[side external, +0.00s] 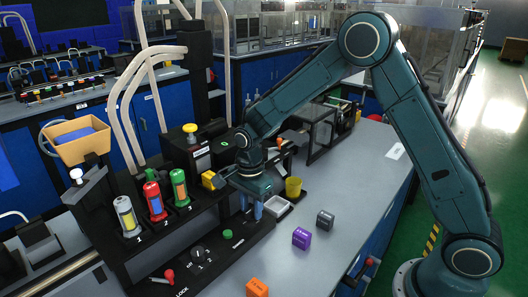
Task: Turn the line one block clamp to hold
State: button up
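My gripper (252,207) points down over the right end of the black station, near a yellow cup (293,187). Its fingers are small and dark here, and I cannot tell whether they are open or shut. Nothing is clearly seen between them. Three upright canisters stand in the station: a grey-yellow one marked 1 (127,216), a red one marked 2 (154,201) and a green one marked 3 (180,187). A black knob (198,252) sits on the front panel. A red-handled lever (167,275) is beside the word LOCK. I cannot tell which part is the line one block clamp.
An orange block (257,287), a purple block (302,238) and a dark grey block (325,220) lie on the grey bench (345,250). A white tray (277,207) is close to the gripper. Pale hoses (130,95) rise behind the canisters.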

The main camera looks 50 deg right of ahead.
grip_shut()
jog(key=shift+n, duration=0.3)
jog(key=n, duration=0.8)
jog(key=shift+n, duration=0.4)
jog(key=n, duration=0.8)
jog(key=shift+n, duration=0.3)
